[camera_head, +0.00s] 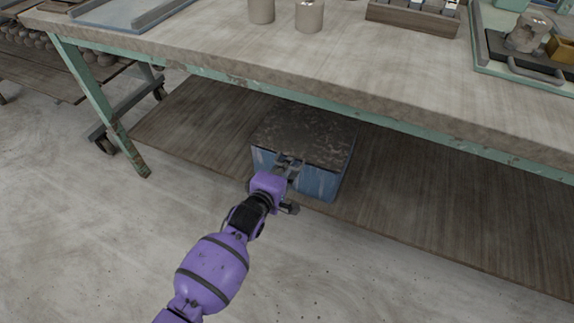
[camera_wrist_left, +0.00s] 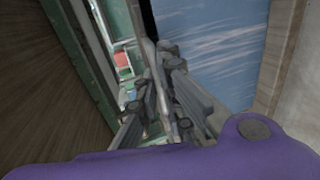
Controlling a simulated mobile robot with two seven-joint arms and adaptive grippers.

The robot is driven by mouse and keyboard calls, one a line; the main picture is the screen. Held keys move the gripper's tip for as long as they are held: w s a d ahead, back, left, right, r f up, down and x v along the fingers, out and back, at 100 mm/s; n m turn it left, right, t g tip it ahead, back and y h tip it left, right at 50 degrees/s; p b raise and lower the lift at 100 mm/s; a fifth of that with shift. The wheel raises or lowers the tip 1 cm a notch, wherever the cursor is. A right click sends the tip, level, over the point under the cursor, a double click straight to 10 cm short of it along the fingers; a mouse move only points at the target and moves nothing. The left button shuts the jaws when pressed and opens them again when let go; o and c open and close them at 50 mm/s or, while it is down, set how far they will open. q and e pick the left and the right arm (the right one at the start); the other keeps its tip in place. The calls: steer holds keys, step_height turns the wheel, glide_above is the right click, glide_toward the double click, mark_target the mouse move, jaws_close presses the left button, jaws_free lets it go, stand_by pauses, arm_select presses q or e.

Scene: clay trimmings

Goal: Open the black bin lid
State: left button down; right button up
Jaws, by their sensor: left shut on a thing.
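The bin (camera_head: 320,184) is a blue, scuffed box on the lower wooden shelf, under the workbench. Its lid (camera_head: 305,132) is dark and blotchy and lies flat on top, looking closed. My left gripper (camera_head: 289,167) is at the lid's front edge and is shut on it; the fingers hide the spot they hold. In the left wrist view the gripper fingers (camera_wrist_left: 158,80) close around a thin grey edge, beside the blue bin wall (camera_wrist_left: 210,50). My right gripper is in neither view.
The workbench top (camera_head: 270,55) overhangs the shelf just behind and above the bin. The wooden shelf (camera_head: 430,205) is bare on both sides of it. Grey cups (camera_head: 309,15) and trays stand on the bench. The concrete floor (camera_head: 90,235) in front is clear.

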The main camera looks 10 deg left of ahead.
arm_select(q)
steer(key=w+d+r+g+p, duration=0.1)
steer(key=w+r+p, duration=0.1)
steer(key=r+p, duration=0.6)
steer(key=w+r+g+y+p, duration=0.1)
steer(key=w+r+g+p, duration=0.1)
steer(key=r+p, duration=0.7)
steer(key=shift+w+d+p, duration=0.4)
steer(key=shift+w+p, duration=0.15)
steer(key=shift+w, duration=0.2)
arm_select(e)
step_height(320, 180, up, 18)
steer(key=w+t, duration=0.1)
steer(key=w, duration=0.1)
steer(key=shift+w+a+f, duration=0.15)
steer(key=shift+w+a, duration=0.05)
arm_select(q)
steer(key=c, duration=2.1)
jaws_free()
steer(key=shift+o, duration=1)
steer(key=shift+f, duration=0.2)
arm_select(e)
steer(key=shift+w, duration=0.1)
